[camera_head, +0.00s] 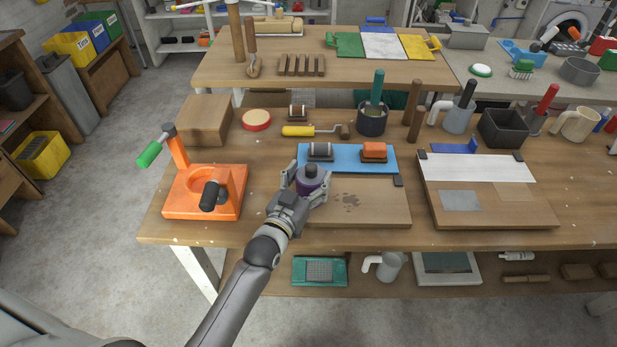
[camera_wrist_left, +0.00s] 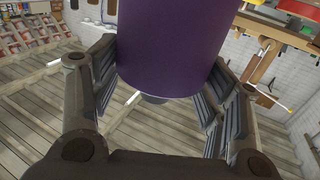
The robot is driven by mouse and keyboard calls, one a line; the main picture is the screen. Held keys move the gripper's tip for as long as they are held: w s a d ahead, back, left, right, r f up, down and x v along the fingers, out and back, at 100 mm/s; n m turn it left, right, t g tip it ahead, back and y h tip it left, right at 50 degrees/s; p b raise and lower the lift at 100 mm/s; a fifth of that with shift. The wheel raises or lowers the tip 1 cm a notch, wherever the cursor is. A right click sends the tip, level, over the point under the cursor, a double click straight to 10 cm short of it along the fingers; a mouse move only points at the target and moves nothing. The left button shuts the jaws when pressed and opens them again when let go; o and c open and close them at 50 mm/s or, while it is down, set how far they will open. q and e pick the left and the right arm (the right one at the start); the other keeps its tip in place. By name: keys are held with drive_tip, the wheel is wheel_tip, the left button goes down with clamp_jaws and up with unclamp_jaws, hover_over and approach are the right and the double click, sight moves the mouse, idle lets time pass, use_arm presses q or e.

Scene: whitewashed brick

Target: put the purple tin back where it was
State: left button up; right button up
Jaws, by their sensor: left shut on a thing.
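The purple tin (camera_head: 311,184) is between the fingers of my left gripper (camera_head: 306,184), above the left part of a wooden board (camera_head: 380,213). In the left wrist view the tin (camera_wrist_left: 175,45) fills the top middle, with a finger pressed on each side. A dark cap or knob shows on the tin's top in the head view. I cannot tell whether its base touches the board. My left arm reaches in from the bottom left. My right gripper is not in view.
A blue mat (camera_head: 345,154) behind the tin bears a grey-and-dark item and an orange block (camera_head: 374,149). An orange stand (camera_head: 203,190) with a green handle is to the left. The board's front right is bare.

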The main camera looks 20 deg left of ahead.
use_arm(q)
drive_tip(key=shift+f, duration=0.1)
drive_tip(key=o, duration=1.4)
drive_tip(key=shift+s, duration=0.35)
drive_tip(key=s+a+b, duration=0.1)
drive_tip(key=s, duration=1)
drive_tip(key=shift+s+a, duration=0.15)
drive_tip(key=shift+a, duration=0.05)
